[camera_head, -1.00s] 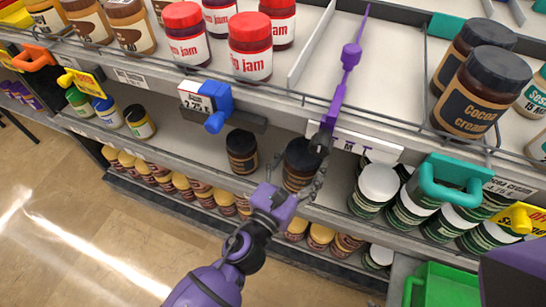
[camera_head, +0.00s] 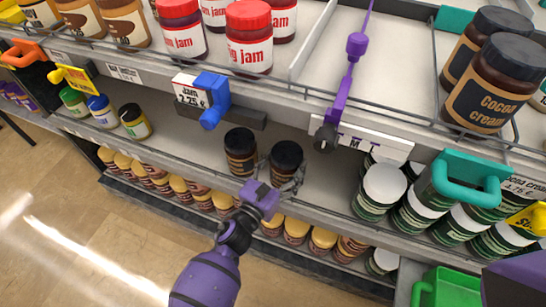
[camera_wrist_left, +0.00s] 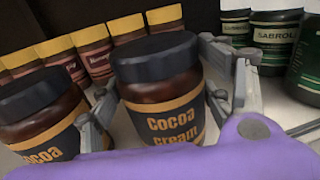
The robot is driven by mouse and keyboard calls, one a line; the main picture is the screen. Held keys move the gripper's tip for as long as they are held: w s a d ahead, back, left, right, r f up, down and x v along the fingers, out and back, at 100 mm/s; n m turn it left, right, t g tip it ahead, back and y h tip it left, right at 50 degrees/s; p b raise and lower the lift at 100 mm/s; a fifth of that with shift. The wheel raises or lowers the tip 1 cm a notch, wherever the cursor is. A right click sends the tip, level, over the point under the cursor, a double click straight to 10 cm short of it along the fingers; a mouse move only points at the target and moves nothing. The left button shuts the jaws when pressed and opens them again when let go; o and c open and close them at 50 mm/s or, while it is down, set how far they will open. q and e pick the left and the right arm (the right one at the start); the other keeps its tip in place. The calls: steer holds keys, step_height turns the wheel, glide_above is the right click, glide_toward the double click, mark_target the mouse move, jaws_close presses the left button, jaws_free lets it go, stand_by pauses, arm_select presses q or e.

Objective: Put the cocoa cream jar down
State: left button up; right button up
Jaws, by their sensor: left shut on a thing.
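The held cocoa cream jar (camera_head: 287,157) has a black lid and a dark label with tan lettering. My left gripper (camera_head: 286,181) is shut on it, with one finger on each side in the left wrist view (camera_wrist_left: 168,115). The jar is upright at the front of the lower shelf (camera_head: 325,185). I cannot tell whether its base touches the shelf. A second cocoa cream jar (camera_head: 241,152) stands just left of it; it also shows in the left wrist view (camera_wrist_left: 42,118). My left finger is in the narrow gap between them. My right gripper is not in view.
Green-labelled jars with white lids (camera_head: 381,190) stand to the right on the same shelf. Yellow-lidded jars (camera_head: 296,231) fill the shelf below. The upper shelf edge with a blue tag clip (camera_head: 211,98) overhangs the jars. A green basket (camera_head: 447,288) is at lower right.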

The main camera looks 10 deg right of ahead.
arm_select(q)
steer(key=shift+r, duration=0.25)
steer(key=shift+f, duration=0.25)
steer(key=o, duration=2)
steer(key=shift+r, duration=0.15)
steer(key=shift+v, duration=6.05)
